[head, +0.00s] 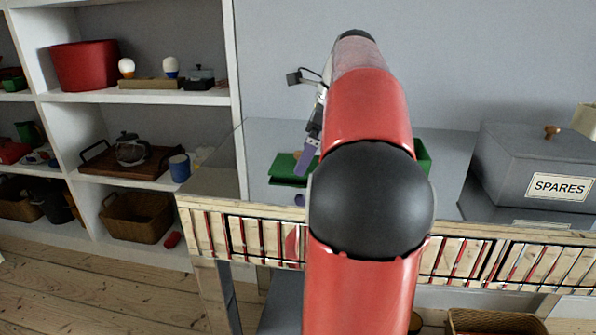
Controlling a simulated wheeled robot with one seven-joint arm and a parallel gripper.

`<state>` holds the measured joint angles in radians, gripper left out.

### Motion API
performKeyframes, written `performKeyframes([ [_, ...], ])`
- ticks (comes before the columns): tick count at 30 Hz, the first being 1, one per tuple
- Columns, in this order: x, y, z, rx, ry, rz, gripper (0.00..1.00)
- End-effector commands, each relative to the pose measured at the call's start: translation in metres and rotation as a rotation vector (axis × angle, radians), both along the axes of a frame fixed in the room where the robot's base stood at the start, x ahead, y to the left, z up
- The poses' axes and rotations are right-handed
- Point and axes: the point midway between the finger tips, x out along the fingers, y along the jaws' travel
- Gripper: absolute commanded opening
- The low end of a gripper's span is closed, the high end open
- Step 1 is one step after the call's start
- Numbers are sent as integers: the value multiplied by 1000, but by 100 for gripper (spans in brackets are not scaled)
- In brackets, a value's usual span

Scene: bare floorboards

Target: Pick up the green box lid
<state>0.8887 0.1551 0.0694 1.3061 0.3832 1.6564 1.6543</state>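A flat green piece that looks like the green box lid (283,166) lies on the grey tabletop, left of my arm. Another green thing (423,157), perhaps the box, shows in part to the right of my arm, which hides the rest. My gripper (303,165) points down at the lid, and a purple finger overlaps it in the picture. Only one finger shows clearly, so I cannot tell whether it is open or touching the lid. A small purple patch (299,200) shows just below the lid; what it is is unclear.
A grey SPARES box (537,165) stands on the table at the right. A slatted wooden rail (265,238) runs along the table's front edge. White shelves (150,98) at the left hold a red tub (84,66), a glass pot (130,150) and baskets. The tabletop's left part is clear.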

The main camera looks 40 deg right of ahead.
Motion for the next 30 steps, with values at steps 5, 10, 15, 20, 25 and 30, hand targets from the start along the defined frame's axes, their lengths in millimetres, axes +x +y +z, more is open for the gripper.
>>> performKeyframes([
  [5,5,5,-17,0,0,1,100],
  [10,6,5,-17,-1,-1,1,100],
  [15,6,5,-17,-1,-1,1,87],
  [20,6,5,-17,-1,0,2,66],
  [25,6,5,-17,-1,-1,1,63],
  [30,6,5,-9,-2,-2,1,63],
])
